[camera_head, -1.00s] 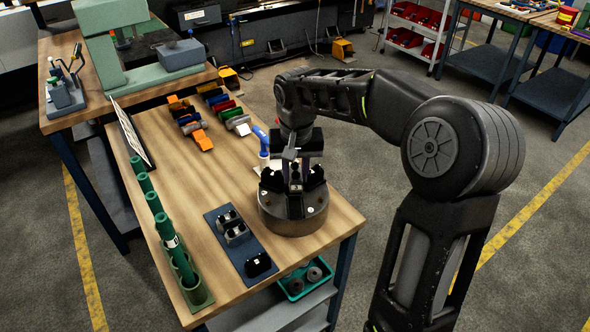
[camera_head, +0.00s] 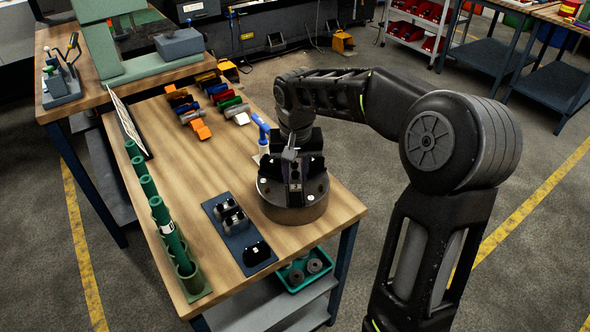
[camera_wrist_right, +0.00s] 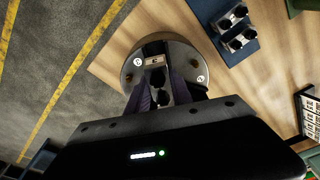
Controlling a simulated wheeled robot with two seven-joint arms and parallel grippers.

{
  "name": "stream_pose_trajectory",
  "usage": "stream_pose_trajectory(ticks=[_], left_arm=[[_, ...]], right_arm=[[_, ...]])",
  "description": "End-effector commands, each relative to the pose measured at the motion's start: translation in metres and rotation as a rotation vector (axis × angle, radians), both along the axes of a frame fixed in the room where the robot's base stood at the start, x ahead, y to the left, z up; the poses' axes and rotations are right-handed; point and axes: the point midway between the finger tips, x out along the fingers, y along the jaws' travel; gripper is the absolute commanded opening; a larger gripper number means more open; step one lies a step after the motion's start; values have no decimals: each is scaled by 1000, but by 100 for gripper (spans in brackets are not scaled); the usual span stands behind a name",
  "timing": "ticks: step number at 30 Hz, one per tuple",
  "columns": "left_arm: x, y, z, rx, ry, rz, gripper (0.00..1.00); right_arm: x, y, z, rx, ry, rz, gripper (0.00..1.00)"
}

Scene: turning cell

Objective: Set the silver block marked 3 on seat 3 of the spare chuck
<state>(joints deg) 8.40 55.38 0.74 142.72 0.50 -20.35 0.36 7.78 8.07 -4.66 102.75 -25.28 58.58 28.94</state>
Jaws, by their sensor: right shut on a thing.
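The spare chuck (camera_head: 290,212) is a round dark metal body near the table's front right corner. It also shows in the right wrist view (camera_wrist_right: 182,52), with round marks on its top face. My right gripper (camera_head: 294,172) points down over the chuck's top, shut on the silver block (camera_head: 296,190), whose face carries a small 3. In the right wrist view the block (camera_wrist_right: 157,80) is between the dark fingers (camera_wrist_right: 160,93). The fingers and block cover part of the chuck's top, so seat 3 and any contact are unclear. My left gripper is not in view.
A blue mat (camera_head: 222,232) left of the chuck bears silver blocks (camera_head: 235,219) and a black block (camera_head: 256,253). A green tube rack (camera_head: 197,292) lines the left table edge. Coloured parts (camera_head: 212,95) and a blue-handled tool (camera_head: 262,130) lie behind. The wooden table between is clear.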

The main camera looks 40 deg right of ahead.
Motion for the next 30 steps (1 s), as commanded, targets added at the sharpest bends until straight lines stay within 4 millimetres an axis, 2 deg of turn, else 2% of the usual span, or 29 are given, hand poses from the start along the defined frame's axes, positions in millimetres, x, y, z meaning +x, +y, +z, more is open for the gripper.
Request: stream_pose_trajectory(ticks=[13,30], left_arm=[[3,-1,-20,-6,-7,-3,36],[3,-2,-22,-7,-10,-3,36]], right_arm=[[0,0,-29,0,0,0,0],[0,0,-33,-1,-1,0,0]])
